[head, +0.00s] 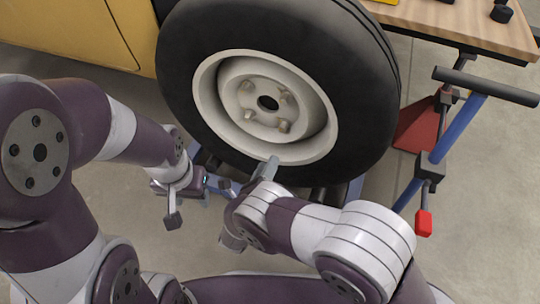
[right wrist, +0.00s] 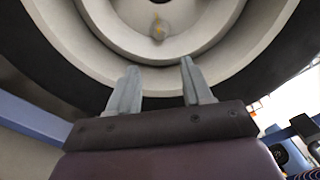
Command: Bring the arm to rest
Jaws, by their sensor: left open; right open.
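My right gripper (head: 267,170) is in front of the lower edge of a wheel's pale rim (head: 210,100) in the head view. In the right wrist view its two grey fingers (right wrist: 159,68) stand apart with nothing between them, in front of the wheel's rim (right wrist: 160,48). I cannot tell whether they touch it. My left gripper (head: 199,203) is open and empty, lower left of the wheel's black tyre (head: 345,55). My right forearm hides part of the space below the wheel.
A yellow panel (head: 75,30) stands behind at the left. A wooden bench top (head: 465,22) is at the upper right. A blue stand with a black bar (head: 485,85) and red tip stands right of the wheel. Bare floor (head: 490,220) is clear at the lower right.

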